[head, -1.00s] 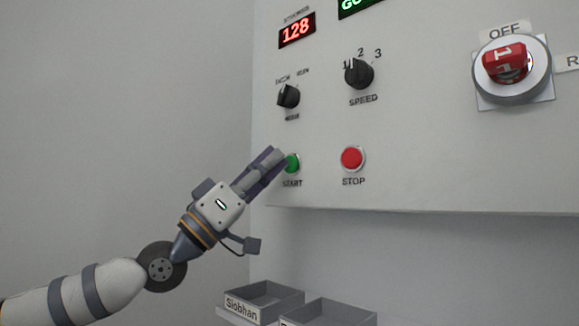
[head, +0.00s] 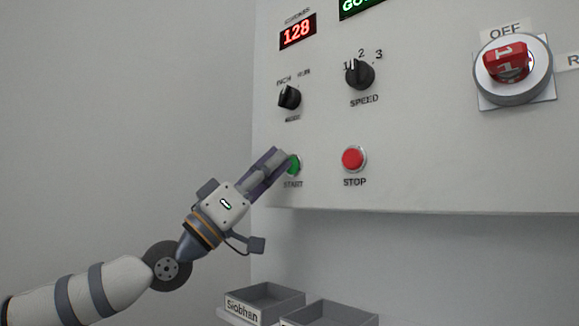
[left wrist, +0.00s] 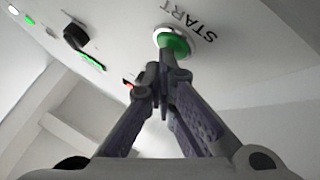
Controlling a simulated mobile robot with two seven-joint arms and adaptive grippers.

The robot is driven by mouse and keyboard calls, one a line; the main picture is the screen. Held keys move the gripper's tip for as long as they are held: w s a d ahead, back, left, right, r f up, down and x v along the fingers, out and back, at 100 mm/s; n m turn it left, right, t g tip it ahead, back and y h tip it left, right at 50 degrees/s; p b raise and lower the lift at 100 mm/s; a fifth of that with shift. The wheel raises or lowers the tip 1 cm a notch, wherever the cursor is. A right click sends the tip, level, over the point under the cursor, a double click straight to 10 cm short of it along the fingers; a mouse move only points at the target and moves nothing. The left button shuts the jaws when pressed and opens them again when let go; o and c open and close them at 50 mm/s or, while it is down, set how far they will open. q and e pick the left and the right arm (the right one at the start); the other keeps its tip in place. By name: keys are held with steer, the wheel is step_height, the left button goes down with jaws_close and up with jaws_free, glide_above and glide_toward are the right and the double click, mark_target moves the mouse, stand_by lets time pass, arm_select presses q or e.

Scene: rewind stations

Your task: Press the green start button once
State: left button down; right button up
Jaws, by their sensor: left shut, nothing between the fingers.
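The green start button (head: 294,164) sits low on the left of the pale panel, above its START label. My left gripper (head: 280,158) is shut and empty, with its fingertips in front of the button and covering its left part. In the left wrist view, the green button (left wrist: 175,42) shows just beyond the closed fingertips (left wrist: 166,62). The fingertips overlap the button's lower edge there; I cannot tell whether they touch it. My right gripper is not in view.
The red stop button (head: 353,159) is to the right of start. Above are the mode knob (head: 289,98), speed knob (head: 360,74), a red 128 display (head: 297,32) and a red rotary switch (head: 507,62). Grey trays, one labelled Siobhan (head: 243,311), stand below the panel.

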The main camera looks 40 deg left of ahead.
arm_select(q)
steer(key=shift+s+p, duration=0.4)
steer(key=shift+s, duration=0.4)
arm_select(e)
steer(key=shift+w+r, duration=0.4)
